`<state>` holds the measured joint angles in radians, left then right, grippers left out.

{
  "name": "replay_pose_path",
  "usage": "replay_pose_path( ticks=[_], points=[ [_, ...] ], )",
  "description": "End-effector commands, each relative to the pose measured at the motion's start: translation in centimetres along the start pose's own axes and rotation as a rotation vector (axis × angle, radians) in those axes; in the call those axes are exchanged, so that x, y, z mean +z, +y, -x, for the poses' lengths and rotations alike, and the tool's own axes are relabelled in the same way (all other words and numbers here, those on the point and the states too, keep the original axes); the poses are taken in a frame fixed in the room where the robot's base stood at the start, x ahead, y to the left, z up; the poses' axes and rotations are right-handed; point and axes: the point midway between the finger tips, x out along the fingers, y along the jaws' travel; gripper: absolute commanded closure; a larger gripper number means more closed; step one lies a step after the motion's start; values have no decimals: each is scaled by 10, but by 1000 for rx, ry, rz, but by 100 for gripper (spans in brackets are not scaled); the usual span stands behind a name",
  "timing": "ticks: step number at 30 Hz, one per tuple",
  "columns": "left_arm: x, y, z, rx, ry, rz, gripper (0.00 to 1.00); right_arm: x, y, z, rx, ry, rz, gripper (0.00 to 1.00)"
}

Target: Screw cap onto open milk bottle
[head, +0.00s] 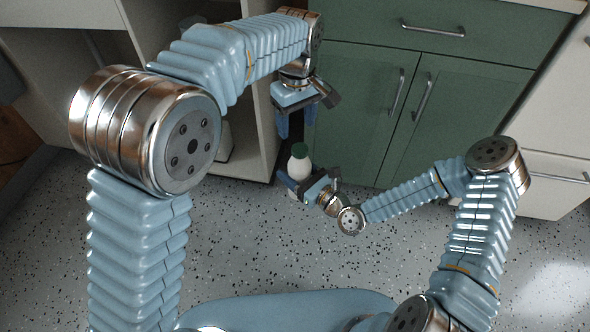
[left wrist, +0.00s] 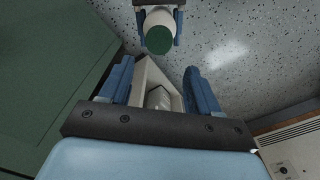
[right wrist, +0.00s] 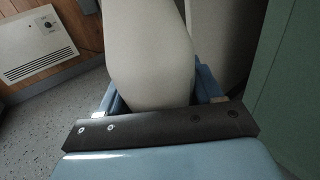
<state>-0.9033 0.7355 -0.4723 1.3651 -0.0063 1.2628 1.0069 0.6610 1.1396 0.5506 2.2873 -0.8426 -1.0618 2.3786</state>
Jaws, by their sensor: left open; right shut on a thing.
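The milk bottle (head: 298,169) is white and stands roughly upright, with a green cap (head: 299,150) on its top. In the left wrist view the cap (left wrist: 158,40) is seen from above, covering the bottle's mouth; I cannot tell how tight it is. My right gripper (head: 299,180) is shut around the bottle's body, which fills the middle of the right wrist view (right wrist: 150,55). My left gripper (head: 296,128) is open and empty. It points down above the bottle, apart from the cap, and its fingers (left wrist: 157,70) frame only background.
The green cabinet (head: 385,110) stands close behind the grippers. An open pale shelf unit (head: 262,110) is beside it to the left, behind my left gripper. The speckled floor (head: 250,250) is clear. A wall heater (right wrist: 38,45) shows in the right wrist view.

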Motion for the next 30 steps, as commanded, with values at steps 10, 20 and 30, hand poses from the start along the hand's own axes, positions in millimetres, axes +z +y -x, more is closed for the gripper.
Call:
replay_pose_path(
  ticks=[10,20,30],
  points=[
    [11,3,13,-4,-9,14,38,1,0,0,0,-1,0,100],
    [11,3,-3,-5,-10,14,38,1,0,0,0,-2,0,100],
    [11,3,-53,-5,-9,14,38,1,0,0,0,-1,0,100]
  ],
)
